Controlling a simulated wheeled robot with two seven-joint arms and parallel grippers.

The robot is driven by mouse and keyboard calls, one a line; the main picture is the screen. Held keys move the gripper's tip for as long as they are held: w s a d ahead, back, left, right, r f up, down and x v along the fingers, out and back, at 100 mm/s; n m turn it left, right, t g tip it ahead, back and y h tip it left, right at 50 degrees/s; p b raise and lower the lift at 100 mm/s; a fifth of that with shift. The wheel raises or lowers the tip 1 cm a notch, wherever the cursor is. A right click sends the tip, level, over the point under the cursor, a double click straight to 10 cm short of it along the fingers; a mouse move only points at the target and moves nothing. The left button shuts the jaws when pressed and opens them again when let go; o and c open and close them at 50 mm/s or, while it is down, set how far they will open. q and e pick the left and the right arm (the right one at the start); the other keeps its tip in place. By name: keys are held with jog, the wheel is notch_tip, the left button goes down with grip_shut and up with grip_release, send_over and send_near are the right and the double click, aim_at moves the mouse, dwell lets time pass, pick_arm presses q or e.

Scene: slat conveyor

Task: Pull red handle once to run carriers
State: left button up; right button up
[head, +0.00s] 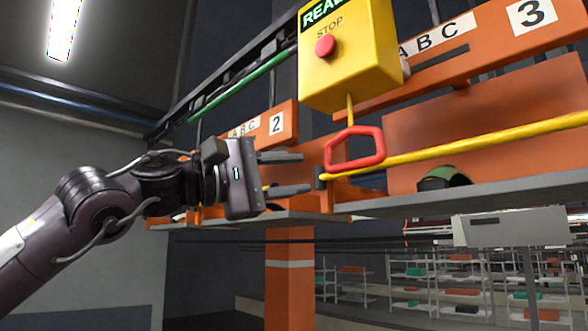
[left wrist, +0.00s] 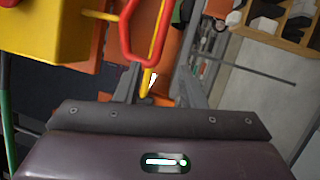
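The red handle (head: 357,164) is a loop hanging on a yellow cord (head: 350,108) below a yellow box (head: 365,65). The box has a red STOP button (head: 325,46) and a green sign reading "REA…", cut off at the top. My left gripper (head: 298,173) is open and empty, its fingers pointing right toward the handle from its left, with a small gap. In the left wrist view the red handle (left wrist: 129,42) hangs at the upper middle, beyond and above the open fingers (left wrist: 162,90). My right gripper is not in view.
Orange carriers marked 2 (head: 276,124) and 3 (head: 531,14) stand behind the handle. A yellow rail (head: 470,144) runs rightward beside it, above a grey ledge (head: 480,196). An orange post (head: 290,290) stands below. Shelving is in the right background.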

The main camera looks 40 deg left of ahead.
aim_at(349, 166)
pick_arm(q)
jog(key=shift+m, duration=0.8)
jog(key=p+x, duration=0.2)
jog(key=x, duration=0.1)
jog(key=d+p+x, duration=0.1)
jog(key=p+x, duration=0.1)
jog(key=x, duration=0.1)
jog(key=s+d+p+x, duration=0.1)
jog(key=p+x, duration=0.1)
jog(key=x, duration=0.1)
jog(key=shift+r, duration=0.25)
jog(key=shift+w+d+p, duration=0.25)
jog(key=shift+w+p, duration=0.1)
jog(key=shift+w, duration=0.05)
jog(key=shift+f, duration=0.1)
grip_shut()
